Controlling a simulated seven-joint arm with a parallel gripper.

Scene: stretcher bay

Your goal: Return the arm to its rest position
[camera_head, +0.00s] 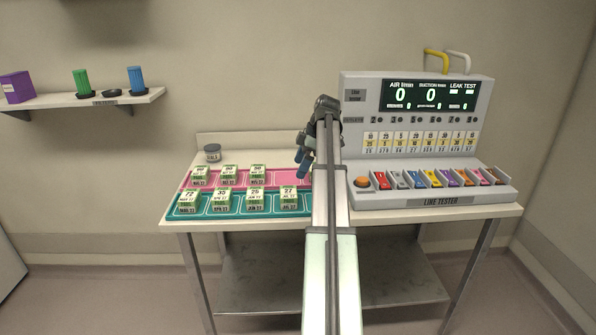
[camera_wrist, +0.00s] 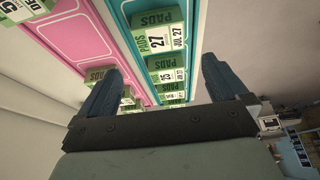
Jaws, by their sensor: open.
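My arm reaches from the bottom of the head view up to the table, just left of the line tester. My gripper (camera_head: 305,158) is at the table's middle, beside the right ends of the pink and teal trays. In the wrist view my gripper (camera_wrist: 160,90) shows two blue-grey fingers spread wide apart. Nothing is between the fingertips; labelled pad packs lie beyond them. My arm hides part of the table and the tester's left edge.
The pink tray (camera_head: 271,176) and teal tray (camera_head: 270,209) hold several green-and-white pad packs (camera_head: 288,196). The line tester (camera_head: 440,203) with coloured switches fills the table's right. A wall shelf (camera_head: 60,101) is at the left.

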